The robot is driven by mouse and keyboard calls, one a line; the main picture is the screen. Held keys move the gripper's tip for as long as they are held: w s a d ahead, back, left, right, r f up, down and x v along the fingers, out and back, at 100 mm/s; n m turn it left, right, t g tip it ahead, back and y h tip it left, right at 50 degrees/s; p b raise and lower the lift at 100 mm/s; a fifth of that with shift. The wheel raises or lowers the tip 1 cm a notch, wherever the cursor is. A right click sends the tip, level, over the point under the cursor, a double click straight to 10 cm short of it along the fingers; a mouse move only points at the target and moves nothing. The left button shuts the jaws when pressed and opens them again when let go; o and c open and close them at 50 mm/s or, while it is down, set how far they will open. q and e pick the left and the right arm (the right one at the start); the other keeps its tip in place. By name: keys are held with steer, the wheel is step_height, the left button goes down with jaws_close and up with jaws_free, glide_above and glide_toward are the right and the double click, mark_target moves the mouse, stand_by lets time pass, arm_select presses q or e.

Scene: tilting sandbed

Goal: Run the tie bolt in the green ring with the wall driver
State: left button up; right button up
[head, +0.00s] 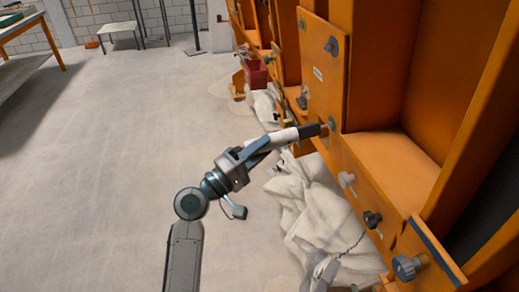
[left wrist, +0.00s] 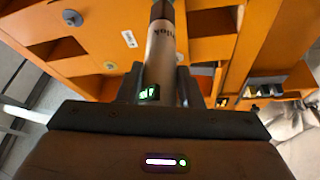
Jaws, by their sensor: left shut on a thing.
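My left gripper (head: 268,143) is shut on the wall driver (head: 286,137), a pale cylinder with a black nose. The driver points right and slightly up at the orange wall. Its nose is close to a round grey bolt fitting (head: 331,124); I cannot tell whether they touch, and any green ring colour is too small to be sure of. In the left wrist view the driver (left wrist: 160,50) stands between the fingers, with a lit green display on its side. A grey pronged shape at the bottom of the head view may be my right gripper (head: 320,272); its state is unclear.
The orange frame (head: 400,165) fills the right side and carries several knobs, including a dark one (head: 373,219) and a grey one (head: 407,267). Pale cloth (head: 310,205) lies below it. A red bin (head: 256,73) is farther back. Open floor is on the left.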

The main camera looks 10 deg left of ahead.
arm_select(q)
steer(key=shift+r, duration=0.1)
arm_select(e)
steer(key=shift+a, duration=0.35)
steer(key=shift+d, duration=0.25)
arm_select(q)
steer(key=shift+d+r, duration=0.1)
stand_by(0.7)
